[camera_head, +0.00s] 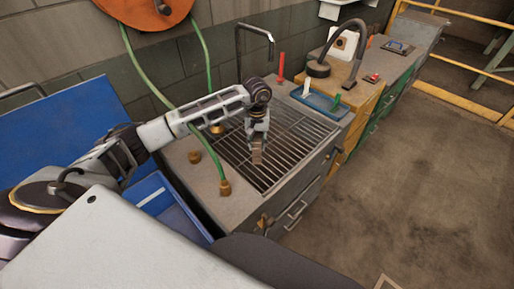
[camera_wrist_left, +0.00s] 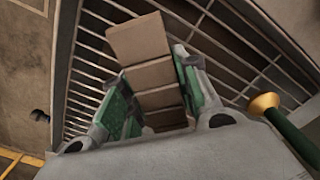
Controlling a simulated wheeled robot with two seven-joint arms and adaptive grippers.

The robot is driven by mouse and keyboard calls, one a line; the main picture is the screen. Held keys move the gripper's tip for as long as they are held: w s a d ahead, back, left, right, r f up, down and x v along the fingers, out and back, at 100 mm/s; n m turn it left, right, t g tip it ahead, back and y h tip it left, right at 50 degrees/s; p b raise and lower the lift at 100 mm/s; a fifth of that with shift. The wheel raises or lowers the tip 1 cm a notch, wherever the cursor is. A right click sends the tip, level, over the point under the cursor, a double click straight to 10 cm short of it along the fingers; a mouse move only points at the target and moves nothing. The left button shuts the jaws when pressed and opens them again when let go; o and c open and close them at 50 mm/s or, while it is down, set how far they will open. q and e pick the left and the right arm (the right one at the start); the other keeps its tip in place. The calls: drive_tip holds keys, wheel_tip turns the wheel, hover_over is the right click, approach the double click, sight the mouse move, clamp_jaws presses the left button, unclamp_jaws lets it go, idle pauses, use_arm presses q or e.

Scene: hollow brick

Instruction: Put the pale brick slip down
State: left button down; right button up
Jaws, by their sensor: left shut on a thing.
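The pale brick slip (camera_wrist_left: 138,38) is a tan-brown piece with dark cross lines, held between the green-padded fingers of my left gripper (camera_wrist_left: 155,88) in the left wrist view. One end sticks out past the fingers. In the head view my left gripper (camera_head: 258,133) points down over the slatted metal grate (camera_head: 290,140), with the slip (camera_head: 257,153) hanging below it. I cannot tell whether the slip touches the grate. My right gripper is not in view.
A curved tap (camera_head: 256,32) stands behind the grate. A green hose (camera_head: 203,140) ends in a brass fitting (camera_head: 225,188) at the left. A blue tray (camera_head: 320,101) with tools lies behind. Much of the grate is bare.

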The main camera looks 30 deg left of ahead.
use_arm(q)
drive_tip(key=shift+f+p, duration=0.35)
drive_tip(key=shift+f, duration=1.5)
drive_tip(key=shift+f, duration=0.1)
drive_tip(key=c, duration=1.1)
unclamp_jaws()
drive_tip(key=shift+r, duration=0.2)
drive_tip(key=shift+r+b, duration=1.15)
drive_tip(key=shift+r, duration=4.75)
